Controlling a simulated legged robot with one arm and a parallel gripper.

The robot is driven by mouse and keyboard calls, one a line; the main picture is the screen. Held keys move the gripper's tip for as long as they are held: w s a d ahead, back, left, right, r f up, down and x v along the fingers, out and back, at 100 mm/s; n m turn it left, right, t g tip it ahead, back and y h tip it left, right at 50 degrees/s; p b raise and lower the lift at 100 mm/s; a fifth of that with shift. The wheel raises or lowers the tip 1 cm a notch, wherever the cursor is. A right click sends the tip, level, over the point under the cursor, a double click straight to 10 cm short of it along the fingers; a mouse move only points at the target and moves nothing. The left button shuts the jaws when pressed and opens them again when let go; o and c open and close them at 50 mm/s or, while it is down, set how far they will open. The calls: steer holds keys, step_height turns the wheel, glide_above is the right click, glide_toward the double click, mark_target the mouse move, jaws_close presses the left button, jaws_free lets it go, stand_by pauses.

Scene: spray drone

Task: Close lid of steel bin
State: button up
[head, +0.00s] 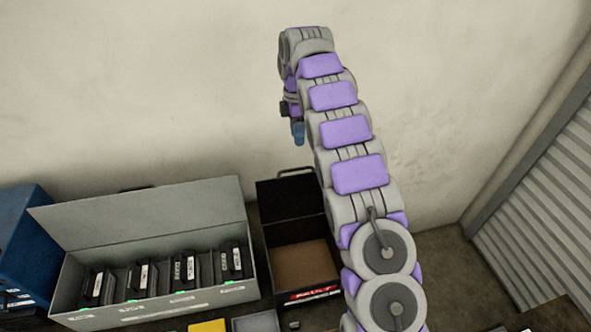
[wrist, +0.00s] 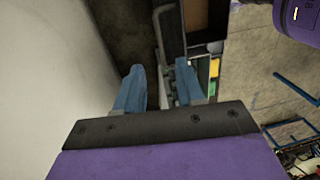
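The steel bin (head: 150,309) is a long grey box at the lower left of the head view. Its lid (head: 145,213) stands open, tilted up at the back against the wall side. Several dark units with white labels sit upright in it. My gripper (head: 298,133) is raised near the wall, to the right of the bin and above the black box, with blue fingers hanging down. In the wrist view my gripper (wrist: 160,84) has its two blue fingers apart with nothing between them. Grey and dark edges lie below them, partly hidden by the right finger.
A black box (head: 284,225) with an open lid and a brown inside stands right of the bin. A blue container (head: 25,235) is at the far left. A yellow item (head: 207,326) lies in front. The wall is close behind; a shutter (head: 545,210) is at right.

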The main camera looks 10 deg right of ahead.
steer(key=f, duration=0.3)
steer(key=s+f+p, duration=0.1)
steer(key=f, duration=0.3)
steer(key=f+p, duration=0.1)
steer(key=f, duration=0.2)
steer(key=shift+s+d+f, duration=0.15)
steer(key=shift+d+f, duration=0.1)
steer(key=shift+f, duration=0.1)
steer(key=shift+d+f, duration=0.2)
steer(key=shift+d, duration=0.5)
steer(key=shift+a, duration=0.75)
steer(key=shift+c, duration=1.3)
steer(key=shift+a, duration=0.35)
steer(key=c, duration=0.3)
jaws_close()
steer(key=shift+d, duration=0.4)
